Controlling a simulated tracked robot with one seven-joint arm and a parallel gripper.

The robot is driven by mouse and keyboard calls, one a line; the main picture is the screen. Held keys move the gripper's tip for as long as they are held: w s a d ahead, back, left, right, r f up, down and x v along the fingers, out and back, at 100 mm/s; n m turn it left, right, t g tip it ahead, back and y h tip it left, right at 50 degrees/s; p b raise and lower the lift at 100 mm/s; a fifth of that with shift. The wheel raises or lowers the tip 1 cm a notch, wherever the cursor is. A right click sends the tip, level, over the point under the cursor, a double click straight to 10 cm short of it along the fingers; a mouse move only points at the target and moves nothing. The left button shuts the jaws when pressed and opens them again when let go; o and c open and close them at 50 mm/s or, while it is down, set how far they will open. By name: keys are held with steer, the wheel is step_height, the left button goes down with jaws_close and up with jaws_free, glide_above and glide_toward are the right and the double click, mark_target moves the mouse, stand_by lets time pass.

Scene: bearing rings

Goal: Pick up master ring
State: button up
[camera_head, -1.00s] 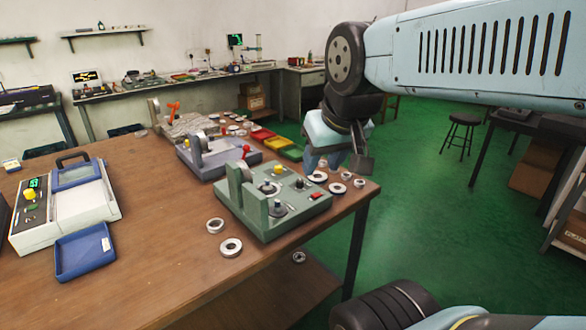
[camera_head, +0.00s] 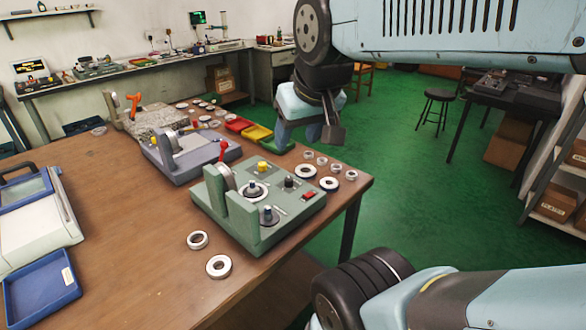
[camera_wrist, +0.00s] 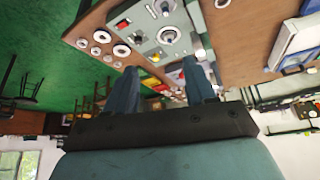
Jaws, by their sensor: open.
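Several metal rings lie on the wooden table; I cannot tell which is the master ring. Two rings, one (camera_head: 209,267) and another (camera_head: 189,240), lie at the front left of the green gauge stand (camera_head: 262,228). A group of rings, including a dark-centred one (camera_head: 305,179), lies to its right. This group also shows in the wrist view, with one larger ring (camera_wrist: 122,57). My gripper (camera_head: 309,138) is open and empty, raised near the table's right back edge. In the wrist view its two fingers (camera_wrist: 160,68) stand apart with nothing between them.
A blue-grey gauge stand (camera_head: 190,158) and a granite block (camera_head: 160,122) stand behind the green one. Red and yellow trays (camera_head: 256,133) lie at the table's far edge. A blue tray (camera_head: 42,296) is at the left. A stool (camera_head: 437,96) stands on the green floor.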

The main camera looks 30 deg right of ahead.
steer(key=o, duration=0.7)
steer(key=w+d+f, duration=0.1)
steer(key=w, duration=0.2)
steer(key=w+d+f+m+h, duration=0.1)
steer(key=w+d, duration=0.1)
steer(key=w, duration=0.1)
steer(key=w+d+f+h, duration=0.1)
steer(key=w+d, duration=0.1)
steer(key=w, duration=0.1)
steer(key=shift+w+d+f, duration=0.15)
steer(key=shift+w+d, duration=0.1)
steer(key=shift+o, duration=0.5)
steer(key=w+d+f+h, duration=0.1)
steer(key=w+d+f, duration=0.3)
steer(key=w, duration=0.2)
steer(key=shift+m, duration=0.4)
steer(key=m+y, duration=0.1)
glide_toward(306, 168)
steer(key=shift+s+f+t, duration=0.15)
steer(key=shift+f+t, duration=0.05)
steer(key=shift+f, duration=0.55)
steer(key=shift+s+f+t, duration=0.15)
steer(key=shift+f+t, duration=0.05)
steer(key=shift+f, duration=0.6)
steer(key=shift+x, duration=2.3)
